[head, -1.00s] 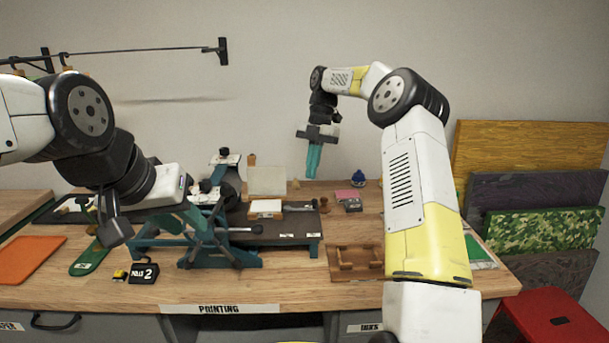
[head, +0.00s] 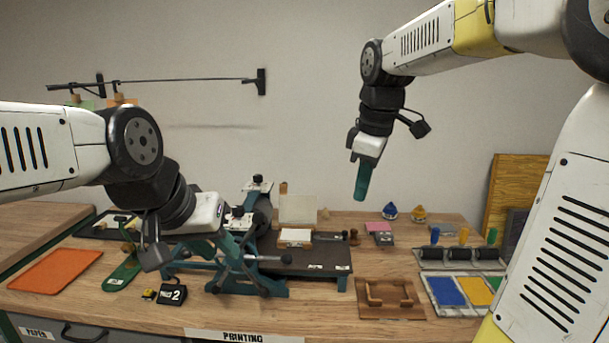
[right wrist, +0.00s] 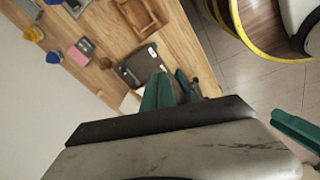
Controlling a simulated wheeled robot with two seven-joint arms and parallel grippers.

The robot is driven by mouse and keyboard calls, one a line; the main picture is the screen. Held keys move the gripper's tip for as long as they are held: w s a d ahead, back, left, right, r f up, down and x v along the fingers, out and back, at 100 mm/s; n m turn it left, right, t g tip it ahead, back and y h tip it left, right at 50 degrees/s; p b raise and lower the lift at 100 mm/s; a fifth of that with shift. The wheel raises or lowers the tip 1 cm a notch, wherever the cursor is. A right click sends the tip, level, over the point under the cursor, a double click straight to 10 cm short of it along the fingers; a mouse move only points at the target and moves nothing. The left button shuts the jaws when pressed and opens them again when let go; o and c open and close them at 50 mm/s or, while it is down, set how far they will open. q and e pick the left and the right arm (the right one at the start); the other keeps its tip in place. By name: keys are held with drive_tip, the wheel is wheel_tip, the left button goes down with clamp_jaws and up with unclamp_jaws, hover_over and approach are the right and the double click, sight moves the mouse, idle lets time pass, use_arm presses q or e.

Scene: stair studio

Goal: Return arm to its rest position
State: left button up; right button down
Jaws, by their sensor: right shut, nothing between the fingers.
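My right arm comes in from the right of the head view, its forearm raised above the bench. My right gripper (head: 361,195) hangs tilted downward in the air, with its teal fingers together and nothing between them. Its fingers also show in the right wrist view (right wrist: 158,92), with the bench beyond. My left arm reaches in from the left of the head view. My left gripper (head: 228,252) points down in front of the teal printing press (head: 275,290). The two have similar colours and overlap in the picture, so its finger opening cannot be made out.
The wooden bench (head: 340,305) holds an orange sheet (head: 55,271), a black box marked 2 (head: 172,295), a wooden frame (head: 390,312) and a tray of coloured inks (head: 447,291). A rail (head: 180,80) runs along the wall. Air around my right gripper looks clear.

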drive_tip(key=s+d+f+m+t+y, duration=0.1)
drive_tip(key=s+f+m+t, duration=0.3)
drive_tip(key=s+m, duration=0.8)
drive_tip(key=s+d, duration=0.1)
drive_tip(key=s, duration=0.1)
drive_tip(key=shift+s+d+f+m, duration=0.2)
drive_tip(key=shift+s+m, duration=0.1)
drive_tip(key=shift+s, duration=0.1)
